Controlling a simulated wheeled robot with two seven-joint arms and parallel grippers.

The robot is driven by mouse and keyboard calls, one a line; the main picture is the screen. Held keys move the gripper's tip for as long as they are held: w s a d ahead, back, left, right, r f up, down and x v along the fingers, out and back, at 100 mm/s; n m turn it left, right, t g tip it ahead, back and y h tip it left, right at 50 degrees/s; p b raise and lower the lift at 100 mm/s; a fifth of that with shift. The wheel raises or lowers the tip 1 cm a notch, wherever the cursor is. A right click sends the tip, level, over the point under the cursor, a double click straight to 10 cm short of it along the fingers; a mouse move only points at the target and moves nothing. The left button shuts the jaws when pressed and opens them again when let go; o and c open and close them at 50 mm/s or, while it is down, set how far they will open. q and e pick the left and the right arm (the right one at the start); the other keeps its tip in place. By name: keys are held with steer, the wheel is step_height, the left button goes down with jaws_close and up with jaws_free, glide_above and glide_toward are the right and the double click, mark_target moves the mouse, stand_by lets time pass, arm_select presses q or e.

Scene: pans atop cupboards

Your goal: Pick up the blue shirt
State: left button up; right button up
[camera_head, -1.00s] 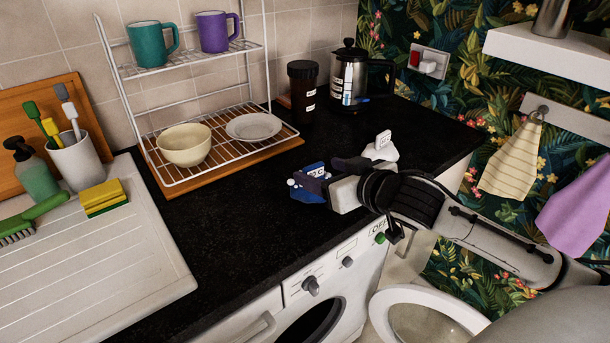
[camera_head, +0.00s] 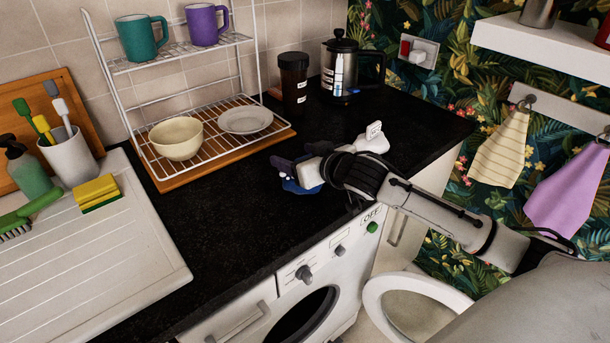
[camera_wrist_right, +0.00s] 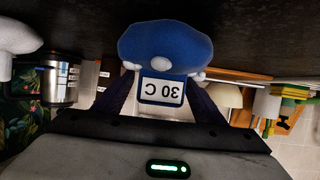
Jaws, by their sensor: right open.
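The blue shirt (camera_head: 298,187) lies on the black counter near its front edge, mostly hidden behind my right gripper in the head view. In the right wrist view the blue shirt (camera_wrist_right: 165,45) is a rounded blue shape with white ends and a "30 C" label, upside down. My right gripper (camera_head: 297,160) is low over the counter at the shirt. In the wrist view the dark fingers of the right gripper (camera_wrist_right: 160,100) are apart, one on each side of the label. I cannot tell whether they touch the shirt. My left gripper is not in view.
A white labelled item (camera_head: 372,138) lies just right of my right gripper. A wire rack (camera_head: 150,165) with a bowl and plate stands behind on the left. A dark jar (camera_head: 294,85) and a French press (camera_head: 340,75) stand at the back. The washing machine door (camera_head: 370,300) is open below.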

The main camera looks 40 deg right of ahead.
steer(key=c, duration=1.2)
